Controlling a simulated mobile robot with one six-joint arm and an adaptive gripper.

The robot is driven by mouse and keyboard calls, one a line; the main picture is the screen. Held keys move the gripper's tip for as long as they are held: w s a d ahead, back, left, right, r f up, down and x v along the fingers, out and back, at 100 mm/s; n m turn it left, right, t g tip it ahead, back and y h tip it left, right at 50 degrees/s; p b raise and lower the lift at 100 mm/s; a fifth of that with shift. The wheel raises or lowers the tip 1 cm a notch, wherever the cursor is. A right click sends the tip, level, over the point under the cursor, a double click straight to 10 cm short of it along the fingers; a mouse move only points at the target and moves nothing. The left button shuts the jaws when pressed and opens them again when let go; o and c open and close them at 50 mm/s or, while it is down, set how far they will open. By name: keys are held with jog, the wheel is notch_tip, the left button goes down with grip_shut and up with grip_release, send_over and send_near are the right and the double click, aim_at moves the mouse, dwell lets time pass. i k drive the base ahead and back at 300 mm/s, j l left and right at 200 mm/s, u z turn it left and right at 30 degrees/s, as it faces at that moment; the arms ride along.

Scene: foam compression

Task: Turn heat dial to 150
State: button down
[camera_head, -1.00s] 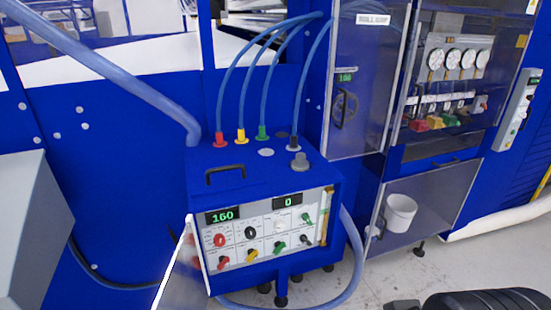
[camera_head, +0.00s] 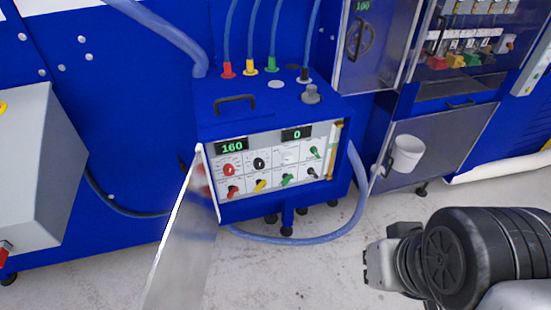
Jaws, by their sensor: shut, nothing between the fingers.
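The blue control box (camera_head: 212,128) stands in the middle with its clear front door (camera_head: 180,245) swung open to the left. Its panel has a left display (camera_head: 232,147) reading 160 in green and a right display (camera_head: 297,134) reading 0. Below the left display are a round red dial (camera_head: 229,170) and a round black dial (camera_head: 259,163); their labels are too small to read, so I cannot tell which is the heat dial. My gripper (camera_head: 368,264) is at the lower right, shut and empty, over the floor and well apart from the panel.
Red, yellow and green lever knobs line the panel's lower row. Blue hoses rise from the box top, beside a black handle (camera_head: 235,103). A white bucket (camera_head: 407,153) hangs on the cabinet at right. A grey cabinet (camera_head: 35,170) stands at left. Floor before the box is clear.

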aim_at(228, 170)
jog(key=k+j+u, duration=0.2)
jog(key=j, duration=0.25)
jog(key=j+u, duration=0.2)
jog(key=j, duration=0.3)
jog(key=k+j+u, duration=0.2)
jog(key=j, duration=0.3)
jog(key=i, duration=0.1)
